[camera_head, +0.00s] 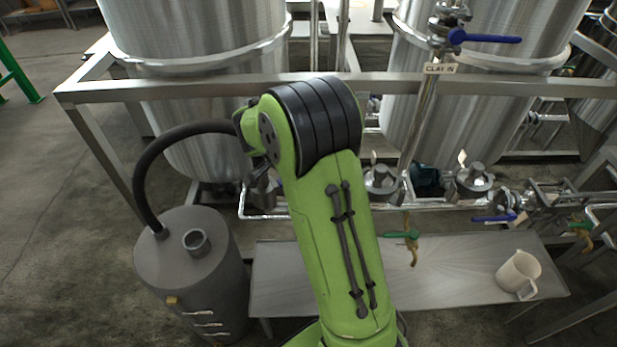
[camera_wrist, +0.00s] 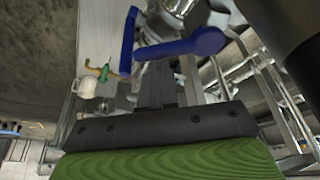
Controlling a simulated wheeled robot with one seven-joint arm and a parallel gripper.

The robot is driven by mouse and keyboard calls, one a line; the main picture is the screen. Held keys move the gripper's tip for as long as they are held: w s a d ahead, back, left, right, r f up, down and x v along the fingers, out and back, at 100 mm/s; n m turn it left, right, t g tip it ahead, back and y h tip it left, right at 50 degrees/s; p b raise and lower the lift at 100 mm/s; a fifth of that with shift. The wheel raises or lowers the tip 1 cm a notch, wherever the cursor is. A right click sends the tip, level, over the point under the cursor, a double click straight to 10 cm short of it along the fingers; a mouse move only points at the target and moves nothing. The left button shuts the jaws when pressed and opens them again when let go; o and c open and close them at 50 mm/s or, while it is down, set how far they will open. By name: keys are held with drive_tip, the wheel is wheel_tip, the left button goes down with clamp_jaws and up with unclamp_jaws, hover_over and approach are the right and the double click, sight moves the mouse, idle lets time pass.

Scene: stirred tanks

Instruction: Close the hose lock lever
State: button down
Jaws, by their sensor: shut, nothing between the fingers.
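My gripper (camera_wrist: 158,75) shows in the wrist view as dark fingers beyond its green body. The fingers are shut with nothing between them.
Large steel tanks (camera_head: 205,110) stand behind a metal frame rail (camera_head: 190,88). A steel bench (camera_head: 460,265) carries a white jug (camera_head: 519,274) on the right. Blue-handled valves stand at the upper right (camera_head: 485,39) and lower right (camera_head: 494,218). Open floor lies at the left.

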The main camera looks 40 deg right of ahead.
drive_tip(key=m, duration=0.1)
drive_tip(key=a+m+g, duration=0.1)
drive_tip(key=shift+s+a+m, duration=0.1)
drive_tip(key=shift+a+m, duration=0.15)
drive_tip(key=shift+m, duration=0.15)
drive_tip(key=shift+a, duration=0.3)
idle(0.3)
drive_tip(key=shift+d+r, duration=0.1)
drive_tip(key=shift+d, duration=0.2)
wheel_tip(320, 180, up, 10)
drive_tip(key=p, duration=0.4)
drive_tip(key=shift+s+a+r, duration=0.1)
drive_tip(key=shift+r, duration=0.05)
